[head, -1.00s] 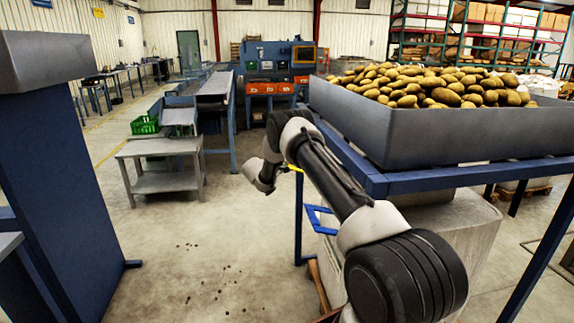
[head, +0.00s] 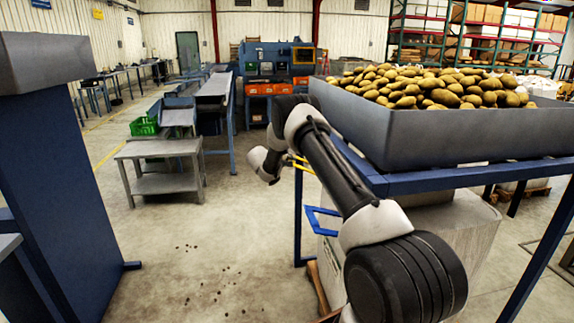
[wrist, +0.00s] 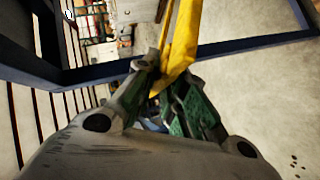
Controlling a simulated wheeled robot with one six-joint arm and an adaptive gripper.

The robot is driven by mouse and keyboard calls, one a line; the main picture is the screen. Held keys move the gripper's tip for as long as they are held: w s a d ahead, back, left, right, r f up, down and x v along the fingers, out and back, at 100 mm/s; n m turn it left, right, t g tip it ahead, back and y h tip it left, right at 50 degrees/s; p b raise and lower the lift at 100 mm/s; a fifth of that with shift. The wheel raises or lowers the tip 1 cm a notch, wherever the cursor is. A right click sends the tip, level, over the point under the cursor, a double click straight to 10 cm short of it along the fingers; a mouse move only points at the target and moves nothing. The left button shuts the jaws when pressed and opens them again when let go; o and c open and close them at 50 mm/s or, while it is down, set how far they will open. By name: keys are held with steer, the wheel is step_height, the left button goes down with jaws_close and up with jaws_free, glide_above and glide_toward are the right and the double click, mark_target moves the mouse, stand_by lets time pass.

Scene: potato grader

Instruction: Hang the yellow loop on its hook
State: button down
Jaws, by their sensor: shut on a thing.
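The yellow loop (wrist: 183,42) is a flat band that runs up from between my fingertips and out of the top of the wrist view. My gripper (wrist: 165,88) is shut on its lower end. In the head view a short piece of the yellow loop (head: 301,161) shows beside my arm, near the blue stand's left end; my arm hides the fingers there. I cannot make out the hook in either view.
A grey bin (head: 440,135) of potatoes rests on a blue stand (head: 430,180) at the right. A blue bracket (head: 322,222) juts out below it. Blue rails (wrist: 240,45) cross the wrist view close to the gripper. Open floor (head: 220,225) lies to the left.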

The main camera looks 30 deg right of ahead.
steer(key=s+d+r+m+y, duration=0.1)
steer(key=d+r+m+y, duration=0.1)
steer(key=d+r, duration=0.4)
steer(key=shift+s+d+r+y, duration=0.15)
steer(key=shift+s+r+y, duration=0.25)
steer(key=shift+r+y, duration=0.2)
steer(key=c, duration=1.5)
jaws_free()
steer(key=shift+d+f, duration=0.1)
steer(key=v, duration=1.2)
